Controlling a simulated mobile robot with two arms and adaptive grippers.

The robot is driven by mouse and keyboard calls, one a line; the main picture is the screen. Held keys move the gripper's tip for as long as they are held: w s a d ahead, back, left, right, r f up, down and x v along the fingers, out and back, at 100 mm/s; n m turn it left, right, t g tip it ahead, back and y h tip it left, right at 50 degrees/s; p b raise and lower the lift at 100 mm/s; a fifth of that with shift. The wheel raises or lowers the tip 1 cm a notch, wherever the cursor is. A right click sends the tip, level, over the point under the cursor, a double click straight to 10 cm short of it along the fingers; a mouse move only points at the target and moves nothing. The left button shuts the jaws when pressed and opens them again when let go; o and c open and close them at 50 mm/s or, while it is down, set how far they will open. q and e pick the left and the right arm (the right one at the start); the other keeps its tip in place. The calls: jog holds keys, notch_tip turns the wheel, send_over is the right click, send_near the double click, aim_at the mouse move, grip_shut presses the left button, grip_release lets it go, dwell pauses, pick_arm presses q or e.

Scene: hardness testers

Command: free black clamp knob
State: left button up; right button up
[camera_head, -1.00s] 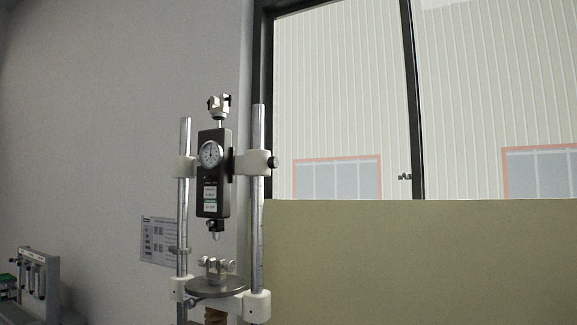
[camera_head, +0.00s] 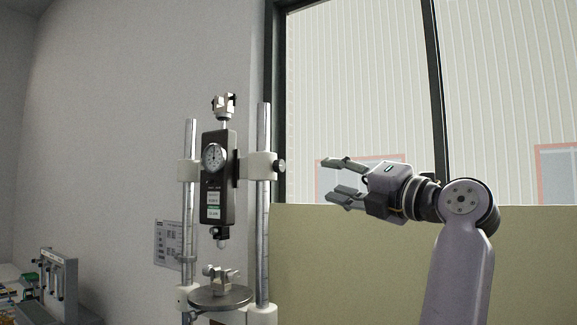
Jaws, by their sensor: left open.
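My left gripper (camera_head: 331,177) is open and empty. It appears to the right of the knob, its fingers pointing left toward the tester. A gap shows in the picture between fingertips and knob; the depth between them is hard to tell. My right gripper is not in view.
A round plate (camera_head: 220,298) with a small fixture sits below the gauge. A sheet (camera_head: 169,243) is on the wall behind the left column. A grey rack (camera_head: 58,280) stands at the lower left. A beige panel (camera_head: 345,265) and window are behind my arm.

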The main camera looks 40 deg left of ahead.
aim_at(282, 167)
pick_arm(q)
jog(key=p+x, duration=0.5)
jog(key=x, duration=1)
jog(key=shift+r+p, duration=0.1)
jog(key=shift+p, duration=0.2)
jog(key=shift+a, duration=0.4)
jog(key=shift+d, duration=0.1)
grip_shut()
